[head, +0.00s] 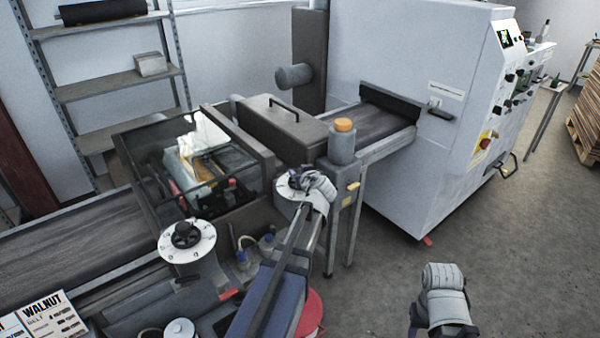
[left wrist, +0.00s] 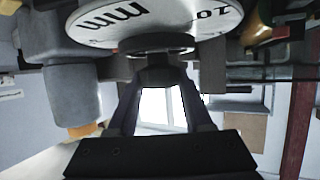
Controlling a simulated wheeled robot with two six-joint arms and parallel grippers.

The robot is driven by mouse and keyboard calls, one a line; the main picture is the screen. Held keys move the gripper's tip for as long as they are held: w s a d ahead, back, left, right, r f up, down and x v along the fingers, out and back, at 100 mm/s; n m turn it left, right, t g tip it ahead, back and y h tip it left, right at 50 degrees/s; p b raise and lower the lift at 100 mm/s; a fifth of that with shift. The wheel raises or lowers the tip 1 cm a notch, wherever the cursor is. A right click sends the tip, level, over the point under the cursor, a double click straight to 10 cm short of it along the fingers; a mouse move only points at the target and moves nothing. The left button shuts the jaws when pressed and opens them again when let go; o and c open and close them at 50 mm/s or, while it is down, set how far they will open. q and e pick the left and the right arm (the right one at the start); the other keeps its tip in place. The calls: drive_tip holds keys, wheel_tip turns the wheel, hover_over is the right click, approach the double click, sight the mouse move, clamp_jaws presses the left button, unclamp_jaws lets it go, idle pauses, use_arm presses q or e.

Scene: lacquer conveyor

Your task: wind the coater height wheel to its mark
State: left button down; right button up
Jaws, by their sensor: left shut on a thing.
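A white round dial wheel (head: 288,187) with dark figures is on the coater's front at the centre of the head view. My left gripper (head: 303,186) is at this wheel, with its wrist covering the wheel's right side. In the left wrist view the dial face (left wrist: 185,18) shows "mm" and "10", and the gripper's fingers (left wrist: 158,75) are shut on the dark hub (left wrist: 155,42) at its middle. The mark the wheel is set against cannot be made out. My right arm's end (head: 445,300) is at the lower right, away from the machine; its fingers cannot be made out.
A second white dial (head: 187,242) with a black knob stands to the left. A glazed hood (head: 190,165) and a post with an orange cap (head: 343,140) flank the wheel. A belt (head: 70,240) runs at left; a walnut card (head: 50,315) is lower left.

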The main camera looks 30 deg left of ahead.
use_arm(q)
drive_tip(key=shift+s+m+t+h, duration=0.2)
drive_tip(key=shift+m+t+h, duration=0.3)
drive_tip(key=shift+m+h, duration=0.2)
drive_tip(key=shift+w+m+t+h, duration=0.1)
drive_tip(key=shift+m+t+h, duration=0.4)
drive_tip(key=shift+m+h, duration=0.3)
drive_tip(key=shift+c, duration=1.6)
unclamp_jaws()
drive_tip(key=shift+w, duration=0.1)
drive_tip(key=shift+d+r, duration=0.1)
drive_tip(key=p+v, duration=0.3)
drive_tip(key=v, duration=0.4)
drive_tip(key=shift+s+d, duration=0.15)
drive_tip(key=shift+s, duration=0.25)
